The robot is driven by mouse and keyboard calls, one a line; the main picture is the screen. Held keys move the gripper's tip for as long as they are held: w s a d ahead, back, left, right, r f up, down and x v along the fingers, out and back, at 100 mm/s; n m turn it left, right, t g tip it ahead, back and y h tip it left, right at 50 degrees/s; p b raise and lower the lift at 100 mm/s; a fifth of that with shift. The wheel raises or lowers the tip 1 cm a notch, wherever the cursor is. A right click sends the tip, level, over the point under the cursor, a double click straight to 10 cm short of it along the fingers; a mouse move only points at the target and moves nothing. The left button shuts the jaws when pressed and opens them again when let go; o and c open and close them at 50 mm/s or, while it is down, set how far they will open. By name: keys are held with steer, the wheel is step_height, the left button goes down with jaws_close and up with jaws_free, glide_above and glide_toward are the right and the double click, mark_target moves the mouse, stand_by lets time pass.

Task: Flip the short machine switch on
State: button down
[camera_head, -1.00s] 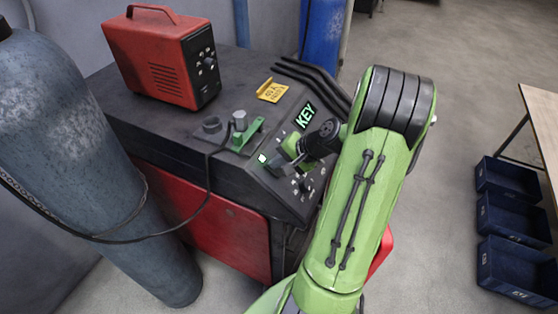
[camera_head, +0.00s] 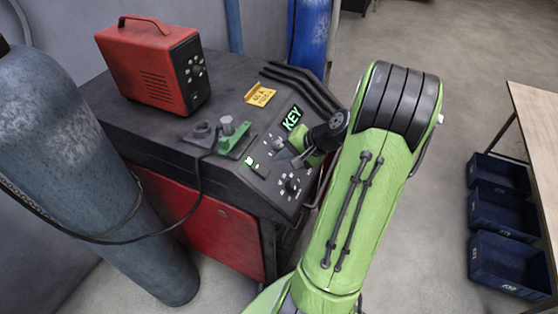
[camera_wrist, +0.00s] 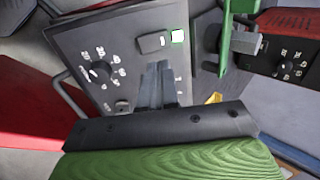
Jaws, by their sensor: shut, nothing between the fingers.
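A short dark switch (camera_wrist: 151,43) lies on the sloped grey panel (camera_wrist: 75,38) of the machine in the wrist view. In the head view my gripper (camera_head: 279,155) is to the right of the switch. I cannot tell whether the fingertips touch the panel.
A dial (camera_wrist: 97,72) is left of my fingers in the wrist view. A green bracket (camera_head: 234,140), a red box (camera_head: 155,65) and a yellow sign (camera_head: 259,94) are on the machine top. A gas cylinder (camera_head: 70,150) stands left.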

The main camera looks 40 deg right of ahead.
step_height(320, 180, up, 6)
steer(key=s, duration=0.2)
steer(key=shift+d+f+p, duration=0.15)
steer(key=shift+d+p, duration=0.2)
steer(key=shift+s, duration=0.15)
